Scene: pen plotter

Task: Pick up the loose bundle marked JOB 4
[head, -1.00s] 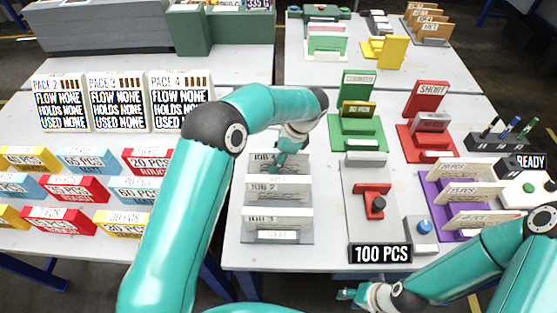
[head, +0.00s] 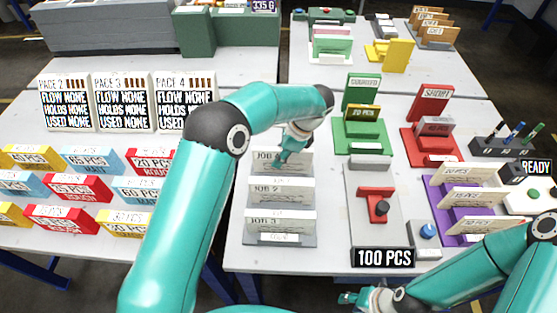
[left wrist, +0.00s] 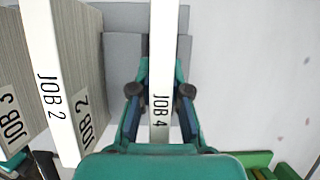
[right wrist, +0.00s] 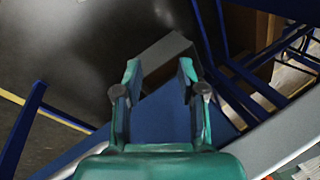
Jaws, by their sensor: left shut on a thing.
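The JOB 4 bundle (left wrist: 164,60) is a white, thin upright block seen edge-on between the fingers in the left wrist view. In the head view the JOB 4 bundle (head: 298,160) is the rearmost in the grey rack (head: 262,238), partly hidden by my left gripper (head: 284,157). My left gripper (left wrist: 160,110) is shut on it, one finger against each side. The JOB 2 bundle (head: 280,187) and JOB 3 bundle (head: 280,217) stand in front of it in the rack. My right gripper (right wrist: 155,85) is open and empty, low at the front right, away from the bundles.
Right of the rack stands a grey device with a red part (head: 375,205) and a "100 PCS" sign (head: 384,257). A green stand (head: 360,133) and a red stand (head: 428,140) are behind it. Coloured boxes (head: 85,187) fill the left table.

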